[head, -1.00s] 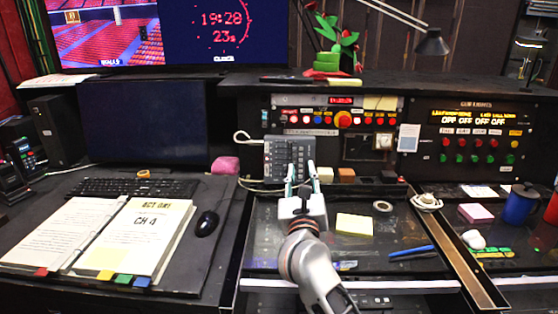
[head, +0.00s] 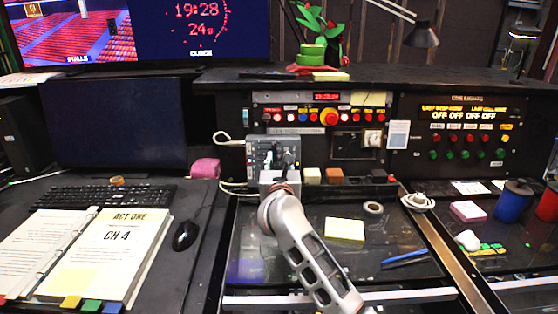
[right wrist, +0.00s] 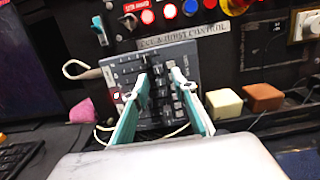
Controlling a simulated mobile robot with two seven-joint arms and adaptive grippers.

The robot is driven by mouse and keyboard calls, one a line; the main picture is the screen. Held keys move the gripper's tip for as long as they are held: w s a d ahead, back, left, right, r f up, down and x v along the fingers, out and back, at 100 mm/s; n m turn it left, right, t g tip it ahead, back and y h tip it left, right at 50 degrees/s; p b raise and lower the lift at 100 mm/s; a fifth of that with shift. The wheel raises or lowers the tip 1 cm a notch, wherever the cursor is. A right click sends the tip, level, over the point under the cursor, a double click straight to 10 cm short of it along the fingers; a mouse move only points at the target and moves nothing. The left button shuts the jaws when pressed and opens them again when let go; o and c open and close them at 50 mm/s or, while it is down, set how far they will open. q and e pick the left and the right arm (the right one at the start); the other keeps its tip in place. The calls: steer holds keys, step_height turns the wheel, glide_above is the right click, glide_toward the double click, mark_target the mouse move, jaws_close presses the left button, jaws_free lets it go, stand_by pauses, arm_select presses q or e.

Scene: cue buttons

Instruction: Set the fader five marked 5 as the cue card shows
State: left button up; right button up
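The grey fader panel (head: 262,152) stands tilted up against the console front, left of the middle in the head view. It fills the centre of the right wrist view (right wrist: 128,72), with rows of dark keys and sliders. My right gripper (head: 284,160) is in front of the panel. Its two teal fingers (right wrist: 160,76) are apart with nothing held between them, and the tips overlap the panel's sliders. I cannot tell whether they touch. The mark 5 is not readable. A small pale card (head: 398,134) is on the console; its print is too small to read. My left gripper is out of view.
A cream block (head: 312,176) and a brown block (head: 335,175) lie right of the panel. A cable runs at the panel's left. A yellow note (head: 344,229) and tape roll (head: 373,208) lie on the desk.

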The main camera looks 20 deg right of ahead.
mark_target(264, 153)
steer(key=shift+w, duration=0.15)
jaws_close()
steer(key=shift+w+a+f+b, duration=0.1)
steer(key=shift+w+a+b, duration=0.15)
steer(key=shift+a, duration=0.5)
steer(key=shift+w+a+r+b, duration=0.1)
steer(key=shift+w+a+b, duration=0.15)
steer(key=shift+a, duration=0.5)
steer(key=shift+w+a+f+b, duration=0.15)
steer(key=shift+a+b, duration=0.1)
steer(key=shift+a, duration=0.5)
steer(key=shift+d, duration=0.1)
jaws_free()
steer(key=shift+s, duration=0.1)
